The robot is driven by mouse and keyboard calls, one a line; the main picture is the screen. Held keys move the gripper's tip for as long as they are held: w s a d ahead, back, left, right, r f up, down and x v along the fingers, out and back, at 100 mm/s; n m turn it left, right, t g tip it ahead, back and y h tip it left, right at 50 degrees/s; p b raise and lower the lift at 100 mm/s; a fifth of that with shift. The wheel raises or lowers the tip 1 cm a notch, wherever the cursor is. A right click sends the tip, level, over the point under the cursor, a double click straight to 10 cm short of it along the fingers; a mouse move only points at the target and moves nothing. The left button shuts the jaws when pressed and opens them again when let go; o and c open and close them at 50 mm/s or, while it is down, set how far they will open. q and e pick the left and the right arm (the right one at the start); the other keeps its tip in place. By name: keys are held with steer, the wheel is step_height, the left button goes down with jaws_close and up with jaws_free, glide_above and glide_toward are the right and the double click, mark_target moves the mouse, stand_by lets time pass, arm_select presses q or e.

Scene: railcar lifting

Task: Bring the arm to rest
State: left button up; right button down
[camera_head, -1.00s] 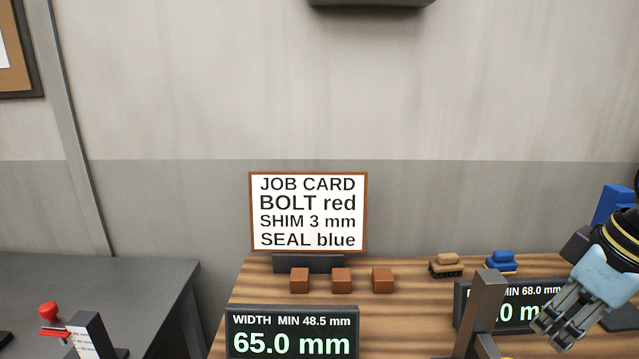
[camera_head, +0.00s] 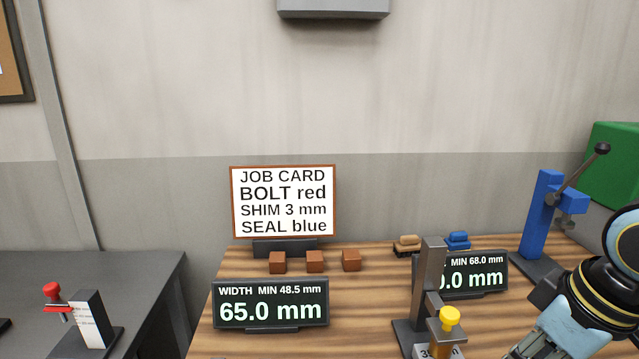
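My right arm comes in at the lower right, and its gripper (camera_head: 525,348) hangs low over the wooden bench, partly cut off by the bottom edge. I cannot tell whether its fingers are open or shut, and no held object shows. It is to the right of a dark upright stand (camera_head: 431,285) with a yellow knob (camera_head: 449,318). My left gripper is not in view. The job card (camera_head: 283,202) stands upright at the back of the bench and reads BOLT red, SHIM 3 mm, SEAL blue.
On the wooden bench (camera_head: 205,335) are several brown blocks (camera_head: 315,262), a width display (camera_head: 271,305) reading 65.0 mm, a second display (camera_head: 485,275) partly hidden, tan (camera_head: 408,244) and blue (camera_head: 457,240) brush-like pieces, and a blue lever press (camera_head: 545,215). A dark table (camera_head: 120,285) is left.

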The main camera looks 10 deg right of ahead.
steer(key=s+a+f+m+h, duration=0.1)
steer(key=s+m, duration=0.1)
steer(key=s, duration=0.4)
steer(key=s+a+f+m+h, duration=0.1)
steer(key=s+a+f, duration=0.1)
steer(key=s, duration=0.4)
step_height(320, 180, down, 37)
steer(key=d+b, duration=0.3)
steer(key=b, duration=1)
arm_select(q)
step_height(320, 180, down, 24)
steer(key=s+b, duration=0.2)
steer(key=b, duration=0.9)
arm_select(e)
steer(key=s+f+g, duration=0.1)
steer(key=s+f, duration=0.9)
steer(key=f, duration=0.4)
steer(key=s+f, duration=1)
steer(key=f, duration=0.5)
steer(key=shift+d+f+m+g, duration=0.25)
steer(key=shift+d+m+g, duration=0.05)
steer(key=shift+d+g, duration=0.15)
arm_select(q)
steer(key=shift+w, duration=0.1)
arm_select(e)
steer(key=shift+s, duration=0.1)
